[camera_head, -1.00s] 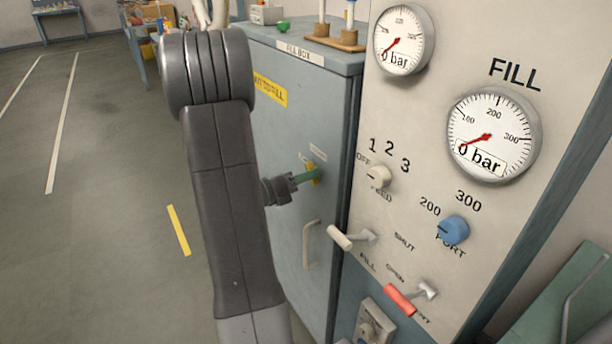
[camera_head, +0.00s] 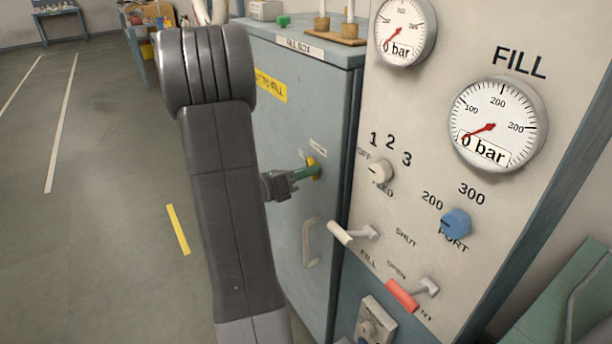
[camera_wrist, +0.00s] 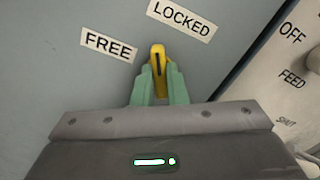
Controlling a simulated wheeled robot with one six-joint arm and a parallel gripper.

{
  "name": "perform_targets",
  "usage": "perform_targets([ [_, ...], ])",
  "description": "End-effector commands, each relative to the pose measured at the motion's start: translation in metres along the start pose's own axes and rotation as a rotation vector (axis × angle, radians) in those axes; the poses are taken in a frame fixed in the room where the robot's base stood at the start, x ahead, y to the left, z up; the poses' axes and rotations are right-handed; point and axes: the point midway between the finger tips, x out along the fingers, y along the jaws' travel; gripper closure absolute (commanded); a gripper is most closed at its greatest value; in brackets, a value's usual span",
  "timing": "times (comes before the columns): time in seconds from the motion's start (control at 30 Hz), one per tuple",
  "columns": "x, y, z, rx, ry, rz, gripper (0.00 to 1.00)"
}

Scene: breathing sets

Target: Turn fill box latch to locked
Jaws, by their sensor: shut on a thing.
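The fill box latch (camera_wrist: 158,58) is a small yellow lever with a dark slot line on the blue-grey door. In the wrist view it points up between the FREE label (camera_wrist: 108,46) and the LOCKED label (camera_wrist: 180,17). My gripper (camera_wrist: 158,78) is shut on the latch, with one green finger on each side of it. The base of the latch is hidden behind the fingers and the gripper body. In the head view my gripper (camera_head: 306,172) reaches the door from the left, and a bit of the yellow latch (camera_head: 313,165) shows at the fingertips.
The fill box (camera_head: 300,120) has a pale door handle (camera_head: 309,245) below the latch. The panel (camera_head: 440,60) to the right carries gauges, knobs, a white lever (camera_head: 341,233) and a red lever (camera_head: 402,296). Open floor (camera_head: 110,200) lies to the left.

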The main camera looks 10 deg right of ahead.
Motion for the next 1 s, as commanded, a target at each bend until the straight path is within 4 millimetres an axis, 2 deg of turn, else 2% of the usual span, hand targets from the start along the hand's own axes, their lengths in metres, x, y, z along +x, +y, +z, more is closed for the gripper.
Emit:
perform_targets([
  [0.5, -0.0002, 0.0018, -0.0027, 0.364, -0.001, 0.001, 1.0],
  [1.0, -0.0001, 0.0004, 0.0001, 0.477, 0.0, 0.001, 1.0],
])
